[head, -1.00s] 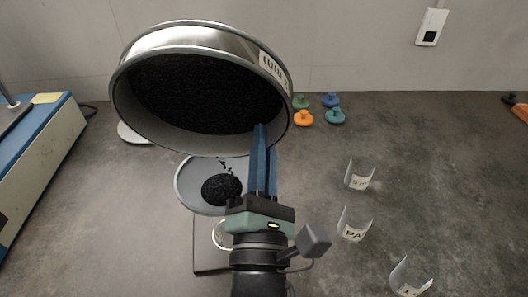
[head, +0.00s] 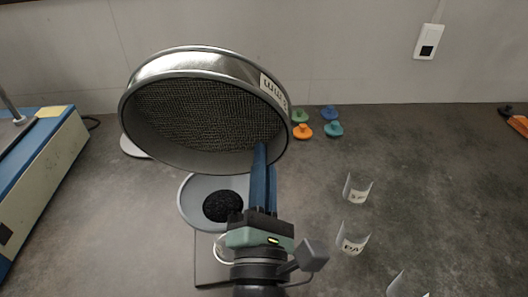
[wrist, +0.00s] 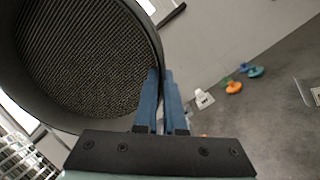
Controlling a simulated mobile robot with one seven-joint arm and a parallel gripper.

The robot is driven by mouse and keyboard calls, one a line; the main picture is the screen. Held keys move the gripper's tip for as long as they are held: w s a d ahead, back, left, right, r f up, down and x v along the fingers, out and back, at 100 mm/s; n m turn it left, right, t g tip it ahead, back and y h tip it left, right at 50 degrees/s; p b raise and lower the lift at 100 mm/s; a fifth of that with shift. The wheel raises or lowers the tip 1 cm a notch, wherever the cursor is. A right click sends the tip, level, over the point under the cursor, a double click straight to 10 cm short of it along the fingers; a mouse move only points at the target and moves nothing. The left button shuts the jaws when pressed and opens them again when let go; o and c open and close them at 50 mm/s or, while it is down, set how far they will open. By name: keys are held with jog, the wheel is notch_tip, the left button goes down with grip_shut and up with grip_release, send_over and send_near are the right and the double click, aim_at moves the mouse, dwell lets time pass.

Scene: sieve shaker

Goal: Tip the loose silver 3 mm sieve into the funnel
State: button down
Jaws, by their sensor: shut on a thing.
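The silver sieve (head: 195,65) with a "3 mm" label is held steeply tilted, its open side facing me, above the funnel. Its mesh (head: 205,112) shows bare in the head view, and the wrist view (wrist: 85,50) also shows bare mesh. My gripper (head: 262,150) is shut on the sieve's rim at its lower right. The grey funnel (head: 187,205) is below the sieve on a stand, with a pile of black granules (head: 222,205) in it. The sieve hides the funnel's back edge.
Several coloured knobs (head: 302,131) lie behind, right of the sieve. Curved clear label holders (head: 352,238) stand to the right. A blue and cream machine (head: 40,170) is at the left. A wall with a socket (head: 428,42) closes the back.

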jog(key=shift+w+r+g+y+p, duration=0.3)
jog(key=shift+g+p, duration=0.35)
jog(key=shift+p, duration=2.1)
jog(key=shift+w+r+g+p, duration=0.1)
jog(key=shift+r+g+p, duration=0.4)
jog(key=shift+p, duration=2.2)
jog(key=shift+f+g+p, duration=0.2)
jog(key=shift+g+p, duration=0.15)
jog(key=shift+p, duration=0.5)
jog(key=shift+f, duration=0.25)
jog(key=r+p, duration=0.1)
jog(key=p, duration=0.2)
jog(key=shift+w+g, duration=0.1)
jog(key=shift+g, duration=0.3)
jog(key=shift+p, duration=0.65)
jog(key=g+p, duration=0.1)
jog(key=p, duration=0.3)
jog(key=g+p, duration=0.1)
jog(key=p, duration=0.3)
jog(key=g+p, duration=0.1)
jog(key=p, duration=0.4)
jog(key=shift+w+r, duration=0.35)
jog(key=shift+f+g+p, duration=0.1)
jog(key=shift+g+p, duration=0.3)
jog(key=shift+p, duration=0.2)
jog(key=shift+f, duration=0.2)
